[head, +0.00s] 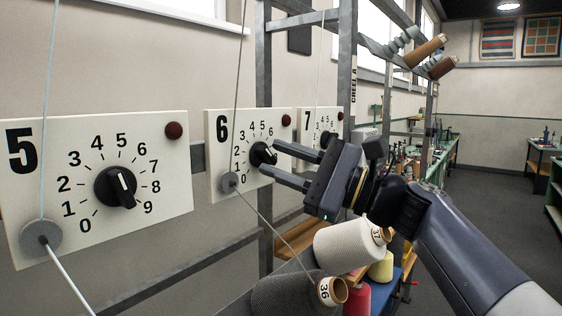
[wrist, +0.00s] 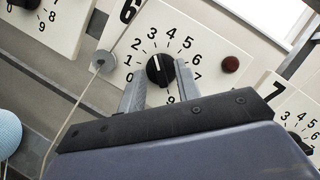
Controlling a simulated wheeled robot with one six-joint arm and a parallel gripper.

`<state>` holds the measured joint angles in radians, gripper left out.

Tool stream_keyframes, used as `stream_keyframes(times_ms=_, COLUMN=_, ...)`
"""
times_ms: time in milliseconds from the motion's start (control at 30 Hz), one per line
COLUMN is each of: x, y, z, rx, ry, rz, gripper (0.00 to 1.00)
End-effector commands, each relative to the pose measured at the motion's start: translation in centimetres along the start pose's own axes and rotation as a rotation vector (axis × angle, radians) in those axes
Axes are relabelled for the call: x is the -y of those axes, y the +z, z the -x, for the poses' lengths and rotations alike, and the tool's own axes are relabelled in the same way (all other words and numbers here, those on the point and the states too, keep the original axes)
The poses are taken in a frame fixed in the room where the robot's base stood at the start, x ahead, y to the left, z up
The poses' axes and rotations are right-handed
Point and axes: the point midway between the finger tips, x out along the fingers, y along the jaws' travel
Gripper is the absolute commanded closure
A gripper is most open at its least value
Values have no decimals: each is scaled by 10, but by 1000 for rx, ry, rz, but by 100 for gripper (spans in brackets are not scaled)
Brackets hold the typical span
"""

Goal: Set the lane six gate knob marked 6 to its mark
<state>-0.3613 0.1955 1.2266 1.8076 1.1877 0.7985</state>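The lane six panel (head: 222,130) is white, with a large 6 and a ring of digits around a black knob (head: 259,154). In the wrist view the knob (wrist: 160,70) sits upper middle and carries a short white line. I cannot tell for sure which digit the line points at. My gripper (head: 269,156) is open in front of this knob, one finger on either side. In the wrist view its fingertips (wrist: 158,80) flank the knob's lower part with a gap on both sides. Whether they reach the knob's depth is unclear.
Panel 5 (head: 170,200) stands at left and panel 7 (head: 303,120) behind lane six. A grey disc (head: 229,181) with yarn sits at panel 6's lower left. A red button (head: 287,120) is at its upper right.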

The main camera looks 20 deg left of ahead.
Motion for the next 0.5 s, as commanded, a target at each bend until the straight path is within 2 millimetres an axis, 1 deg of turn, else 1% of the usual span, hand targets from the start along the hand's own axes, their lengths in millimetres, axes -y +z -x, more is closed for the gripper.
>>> stream_keyframes(times_ms=167, x=-1, y=-2, z=30, rx=-4, ry=-4, rz=2, gripper=68)
stream_keyframes(times_ms=300, x=-1, y=-3, z=58, rx=-4, ry=-3, rz=2, gripper=68)
stream_keyframes(times_ms=400, x=-1, y=-2, z=75, rx=-4, ry=-3, rz=2, gripper=68)
stream_keyframes(times_ms=500, x=-1, y=-1, z=88, rx=-2, ry=-2, rz=1, gripper=68)
